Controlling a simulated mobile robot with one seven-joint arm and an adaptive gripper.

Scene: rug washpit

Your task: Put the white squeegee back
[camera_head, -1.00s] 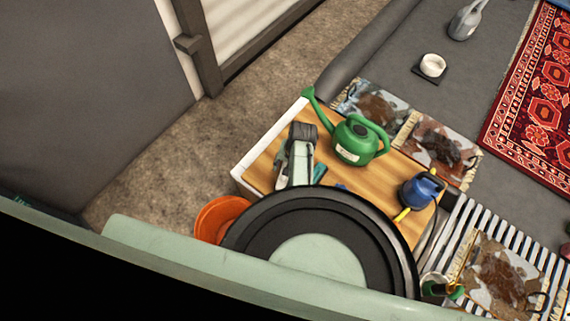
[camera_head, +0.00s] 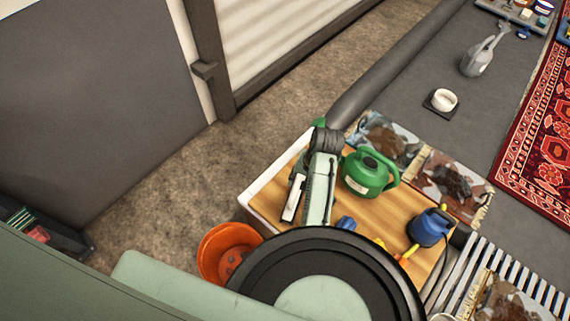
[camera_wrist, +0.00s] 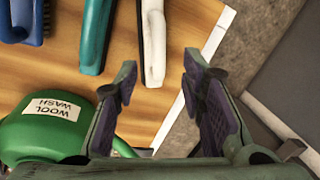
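What looks like the white squeegee (camera_wrist: 153,42) lies on the wooden tabletop (camera_wrist: 115,85), with a white, black-edged handle running out of the top of the wrist view. In the head view a white piece, likely the same squeegee (camera_head: 293,199), shows just left of my arm. My gripper (camera_wrist: 158,72) is open and empty. Its two fingers are spread on either side of the line of the handle, with the handle's near end between or just beyond the tips. I cannot tell the height gap. In the head view my arm hides the fingers.
A teal-handled tool (camera_wrist: 95,38) and a blue brush (camera_wrist: 22,20) lie beside the squeegee. Bare floor (camera_head: 185,180) lies beyond.

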